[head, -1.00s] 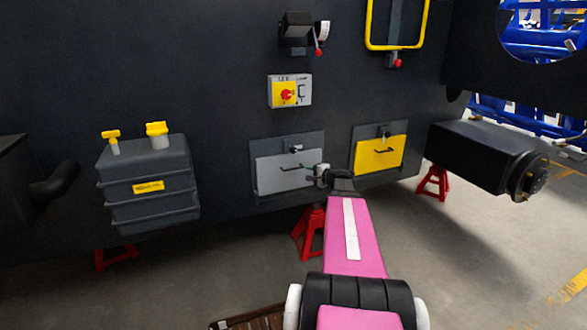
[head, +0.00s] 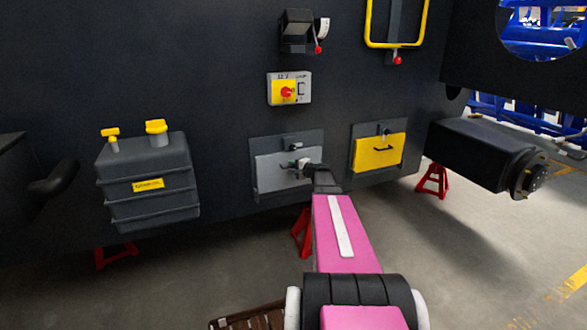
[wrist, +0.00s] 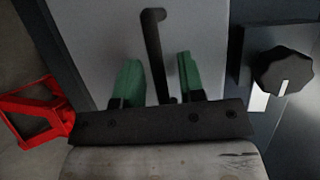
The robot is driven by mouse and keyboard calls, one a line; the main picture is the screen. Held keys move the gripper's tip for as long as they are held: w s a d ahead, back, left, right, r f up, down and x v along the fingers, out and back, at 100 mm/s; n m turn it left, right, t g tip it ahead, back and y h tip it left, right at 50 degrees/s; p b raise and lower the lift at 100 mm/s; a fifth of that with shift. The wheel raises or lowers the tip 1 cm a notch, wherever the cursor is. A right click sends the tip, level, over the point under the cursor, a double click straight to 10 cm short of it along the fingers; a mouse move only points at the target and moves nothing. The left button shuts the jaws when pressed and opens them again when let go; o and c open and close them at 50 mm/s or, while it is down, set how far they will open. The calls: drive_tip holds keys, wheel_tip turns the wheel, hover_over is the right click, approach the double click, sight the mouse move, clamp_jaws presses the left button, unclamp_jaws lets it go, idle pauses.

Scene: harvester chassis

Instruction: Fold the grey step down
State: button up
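The grey step (head: 275,174) is a flat panel standing upright against the dark chassis, with a dark bar handle (wrist: 154,50) on its face. A black knob (wrist: 283,72) sits on the mount above it and shows at the right in the wrist view. My gripper (head: 290,164) is in front of the grey step at its handle. In the wrist view its two green fingers (wrist: 158,78) are apart, one on each side of the handle, with gaps showing. Part of the handle is hidden behind the gripper body.
A yellow step (head: 379,152) is folded up to the right. A red switch box (head: 289,89) is above, and a dark tank (head: 150,185) is at the left. Red stands (head: 302,235) are under the chassis. The floor in front is mostly clear; a brown slatted pallet (head: 250,317) lies at the bottom.

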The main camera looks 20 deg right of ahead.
clamp_jaws()
drive_tip(key=shift+s, duration=0.1)
